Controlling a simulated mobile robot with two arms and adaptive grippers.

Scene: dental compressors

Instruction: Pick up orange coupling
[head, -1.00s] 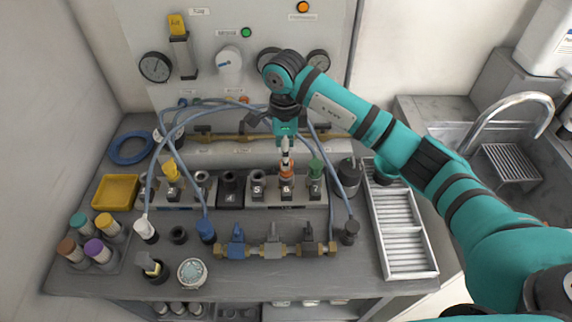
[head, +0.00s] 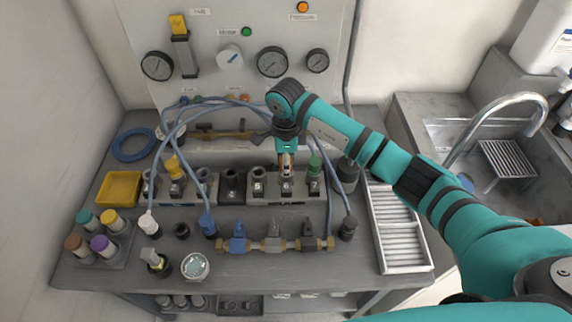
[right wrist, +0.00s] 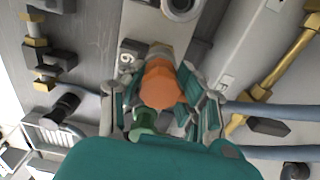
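The orange coupling (right wrist: 162,84) stands in slot 6 of the holder block and sits between the fingers of my right gripper in the right wrist view. In the head view my right gripper (head: 286,163) comes down over slot 6 from above and hides most of the coupling. The fingers (right wrist: 160,110) are spread on either side of it; a gap shows at the left finger, and contact on the right is unclear. A green coupling (head: 314,166) stands in slot 7 just to the right and shows under the gripper in the wrist view (right wrist: 144,122). My left gripper is not in view.
Empty sockets, including slot 5 (head: 258,178), are to the left. A yellow coupling (head: 175,168) stands further left. Blue hoses (head: 335,190) arc around the block. A brass valve manifold (head: 272,244) lies in front. A dark cylinder (head: 349,175) stands at right.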

